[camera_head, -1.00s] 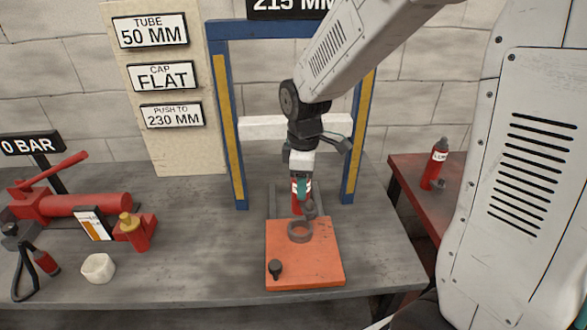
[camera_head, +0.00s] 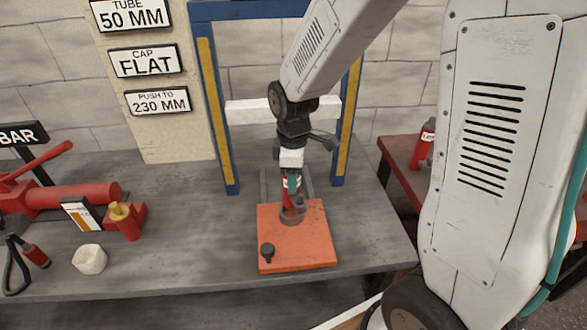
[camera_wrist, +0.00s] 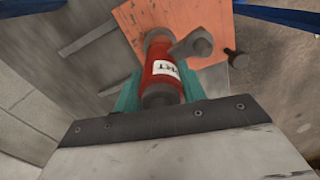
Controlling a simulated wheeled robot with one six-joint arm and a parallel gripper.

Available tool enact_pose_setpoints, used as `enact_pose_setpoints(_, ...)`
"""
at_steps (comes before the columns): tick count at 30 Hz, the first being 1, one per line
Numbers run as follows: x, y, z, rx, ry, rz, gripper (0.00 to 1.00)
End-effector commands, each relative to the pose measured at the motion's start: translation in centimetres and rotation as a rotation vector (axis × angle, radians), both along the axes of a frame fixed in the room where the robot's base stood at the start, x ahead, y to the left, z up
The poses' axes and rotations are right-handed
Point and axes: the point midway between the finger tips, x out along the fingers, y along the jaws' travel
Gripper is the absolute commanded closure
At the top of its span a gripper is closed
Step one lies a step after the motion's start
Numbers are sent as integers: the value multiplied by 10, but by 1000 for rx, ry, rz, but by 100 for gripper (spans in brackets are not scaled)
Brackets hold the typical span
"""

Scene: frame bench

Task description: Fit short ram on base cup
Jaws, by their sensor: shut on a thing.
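My gripper (camera_head: 291,182) is shut on the short ram (camera_head: 286,192), a small red cylinder with grey ends and a white label. The wrist view shows the ram (camera_wrist: 160,72) between the teal fingers (camera_wrist: 160,92), with a grey side stub pointing off it. The base cup (camera_head: 291,218) is a grey ring on the orange plate (camera_head: 318,245). The ram is roughly upright, with its lower end at the cup in the head view. Whether it sits inside the cup or just above or behind it, I cannot tell.
A blue and yellow frame (camera_head: 220,130) with a white crossbar (camera_head: 245,112) stands behind the plate. A dark knob (camera_head: 267,250) sits on the plate's front left. A red pump (camera_head: 75,195) and pale block (camera_head: 90,259) lie left. Another red cylinder (camera_head: 422,150) stands on the right table.

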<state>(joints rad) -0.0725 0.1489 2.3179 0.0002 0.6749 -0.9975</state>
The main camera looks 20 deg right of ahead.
Motion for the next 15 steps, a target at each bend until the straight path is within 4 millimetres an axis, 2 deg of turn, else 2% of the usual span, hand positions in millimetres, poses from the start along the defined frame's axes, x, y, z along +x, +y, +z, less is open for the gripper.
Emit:
enact_pose_setpoints(6,1,0,-13,0,-1,-1,100)
enact_pose_setpoints(15,1,0,-19,0,-2,-1,100)
